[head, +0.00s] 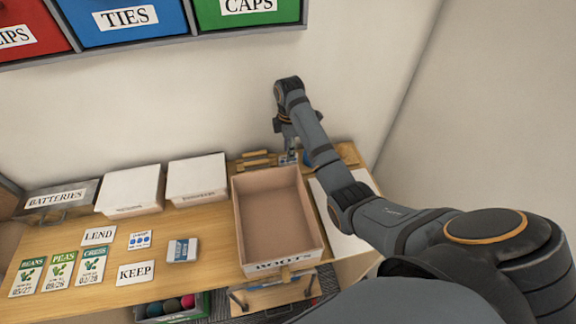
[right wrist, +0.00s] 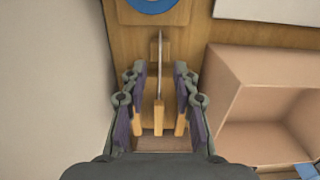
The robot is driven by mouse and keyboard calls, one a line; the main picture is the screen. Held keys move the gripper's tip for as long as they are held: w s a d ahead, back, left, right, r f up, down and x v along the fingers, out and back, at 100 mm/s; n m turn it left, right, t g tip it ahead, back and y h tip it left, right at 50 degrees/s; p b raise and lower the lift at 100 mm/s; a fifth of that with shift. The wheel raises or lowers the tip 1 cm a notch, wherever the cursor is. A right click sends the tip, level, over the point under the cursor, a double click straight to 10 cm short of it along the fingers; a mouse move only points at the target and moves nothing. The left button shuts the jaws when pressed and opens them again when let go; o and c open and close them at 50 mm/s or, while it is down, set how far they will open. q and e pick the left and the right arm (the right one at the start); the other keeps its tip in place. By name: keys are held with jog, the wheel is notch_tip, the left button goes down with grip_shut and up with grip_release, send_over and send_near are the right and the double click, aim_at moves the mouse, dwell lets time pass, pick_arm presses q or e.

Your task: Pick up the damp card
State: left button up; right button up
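A small white card (head: 140,239) with a row of blue dots lies flat on the table at the left; its heading is too small to read surely, but it best fits the damp card. My right gripper (head: 288,150) is far from it, at the back of the table beside the wall. In the right wrist view the right gripper (right wrist: 160,112) is open, its fingers apart on both sides of a thin upright plate (right wrist: 159,52) seen edge-on above wooden strips. I cannot tell what that plate is. My left gripper is not in view.
An open cardboard box (head: 239,215) marked ROOTS stands between the gripper and the cards. LEND (head: 98,236) and KEEP (head: 136,273) labels, seed packets (head: 59,270) and a grey-blue packet (head: 182,250) lie nearby. White boxes (head: 197,178) stand behind. The wall is close to my right gripper.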

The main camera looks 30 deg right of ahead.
notch_tip(320, 180, down, 4)
jog(key=shift+a+r+p, duration=0.15)
jog(key=shift+r+p, duration=0.05)
jog(key=shift+p, duration=0.25)
jog(key=shift+w+f, duration=0.1)
jog(key=shift+f, duration=0.05)
jog(key=c, duration=0.5)
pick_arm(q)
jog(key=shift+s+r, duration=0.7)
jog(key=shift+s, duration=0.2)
pick_arm(e)
grip_shut()
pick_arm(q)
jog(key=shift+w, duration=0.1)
